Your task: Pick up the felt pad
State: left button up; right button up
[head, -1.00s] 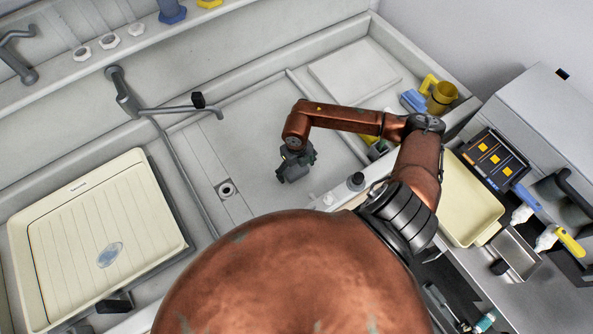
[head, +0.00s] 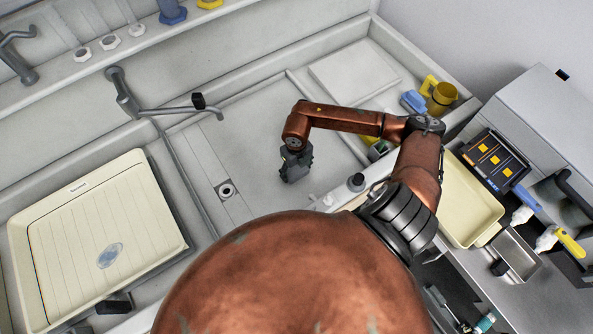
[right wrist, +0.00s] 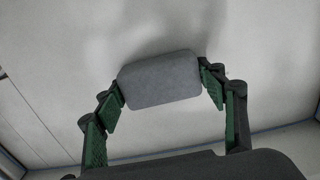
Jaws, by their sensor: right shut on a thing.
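The felt pad (right wrist: 160,79) is a grey block with rounded corners in the right wrist view. It sits between the green-lined fingers of my right gripper (right wrist: 163,88), which is shut on it from both sides. In the head view my right gripper (head: 296,172) points down over the pale sink floor; the pad is hidden there beneath the gripper. My left gripper is not in view.
The sink floor (head: 250,130) is clear around the gripper. A drain (head: 226,190) and a tap (head: 180,109) lie to the left. A cream ribbed tray (head: 90,220) stands further left. A yellow jug (head: 441,97) and blue object (head: 413,101) stand at the right.

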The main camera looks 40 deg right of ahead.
aim_at(296, 170)
jog(key=shift+r, duration=0.55)
notch_tip(296, 170, up, 2)
jog(key=shift+a+r, duration=0.15)
jog(key=shift+r, duration=0.1)
jog(key=s+a+r, duration=0.9)
jog(key=a, duration=0.1)
jog(key=shift+a+r+b, duration=0.15)
jog(key=shift+a+b, duration=0.15)
jog(key=shift+b, duration=0.05)
jog(key=o, duration=0.3)
jog(key=shift+w, duration=0.1)
jog(key=c, duration=0.4)
